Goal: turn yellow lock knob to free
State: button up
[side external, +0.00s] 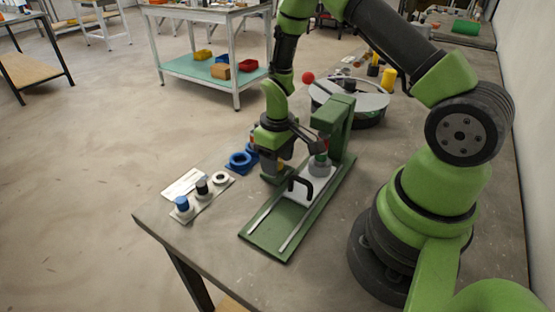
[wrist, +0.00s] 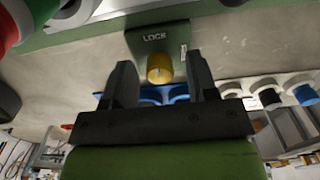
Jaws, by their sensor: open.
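The yellow lock knob (wrist: 160,68) sits on a green block (wrist: 150,40) marked LOCK in the wrist view. My gripper (wrist: 161,60) is open, with one dark finger on each side of the knob and a visible gap at both sides. How deep the fingers reach along the knob is hard to tell. In the side view my gripper (side external: 276,172) is low at the left side of the green frame jig (side external: 268,235). The knob is mostly hidden there by my gripper. Its pointer direction is too small to read.
The jig's white carriage (side external: 314,192) with a black handle (side external: 301,184) stands close right of my gripper, under a green post (side external: 336,115). Blue rings (side external: 239,160) and a tray of capped pieces (side external: 203,196) lie left. A round turntable (side external: 365,97) stands behind.

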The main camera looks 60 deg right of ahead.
jog(key=shift+f, duration=0.25)
jog(key=c, duration=0.9)
